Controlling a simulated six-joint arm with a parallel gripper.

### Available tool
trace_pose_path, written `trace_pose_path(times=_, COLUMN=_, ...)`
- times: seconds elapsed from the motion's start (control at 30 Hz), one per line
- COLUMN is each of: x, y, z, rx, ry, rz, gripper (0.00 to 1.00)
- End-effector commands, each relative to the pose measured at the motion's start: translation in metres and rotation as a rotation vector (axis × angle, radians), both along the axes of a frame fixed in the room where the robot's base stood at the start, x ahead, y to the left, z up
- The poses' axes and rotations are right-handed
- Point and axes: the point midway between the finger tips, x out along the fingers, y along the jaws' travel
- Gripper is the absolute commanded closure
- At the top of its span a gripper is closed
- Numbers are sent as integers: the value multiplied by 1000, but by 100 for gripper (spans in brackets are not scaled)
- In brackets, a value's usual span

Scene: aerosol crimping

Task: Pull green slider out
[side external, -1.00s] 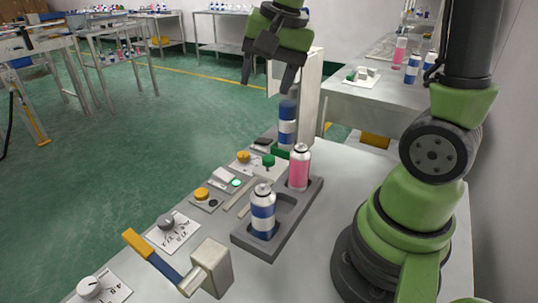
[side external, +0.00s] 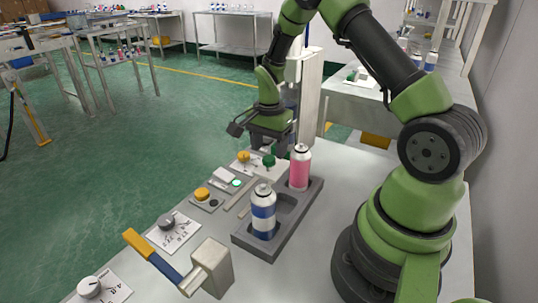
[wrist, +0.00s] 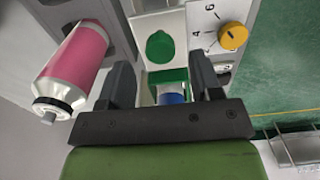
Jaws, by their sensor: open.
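My gripper (side external: 270,143) is tilted down at the press, close behind the round green knob (side external: 269,161). In the wrist view its two dark fingers (wrist: 160,66) are spread apart and hold nothing. The green slider (wrist: 168,76) shows between the fingertips there, just below the round green knob (wrist: 160,46). A blue can (wrist: 172,98) shows partly between the fingers, close to the slider; the gripper body hides the rest. In the side view my gripper hides most of the slider and the can. I cannot tell whether a finger touches the slider.
A grey tray (side external: 279,238) holds a pink can (side external: 300,168) and a blue-and-white can (side external: 263,213); the pink can (wrist: 75,62) stands left of my fingers in the wrist view. A yellow knob (wrist: 233,37) is at right. A lever (side external: 152,258) sits at the front.

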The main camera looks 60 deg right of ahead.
Motion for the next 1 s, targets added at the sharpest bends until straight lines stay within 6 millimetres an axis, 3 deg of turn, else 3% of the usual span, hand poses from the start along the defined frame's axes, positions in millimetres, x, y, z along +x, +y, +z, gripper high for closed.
trace_pose_path(times=0.2, x=0, y=0, z=-25, rx=1, ry=0, rz=-1, gripper=41)
trace_pose_path(times=0.53, x=0, y=0, z=-29, rx=0, ry=-2, rz=0, gripper=41)
trace_pose_path(times=0.8, x=0, y=0, z=-28, rx=0, ry=-2, rz=1, gripper=100)
trace_pose_path(times=1.0, x=0, y=7, z=-28, rx=0, ry=0, rz=4, gripper=100)
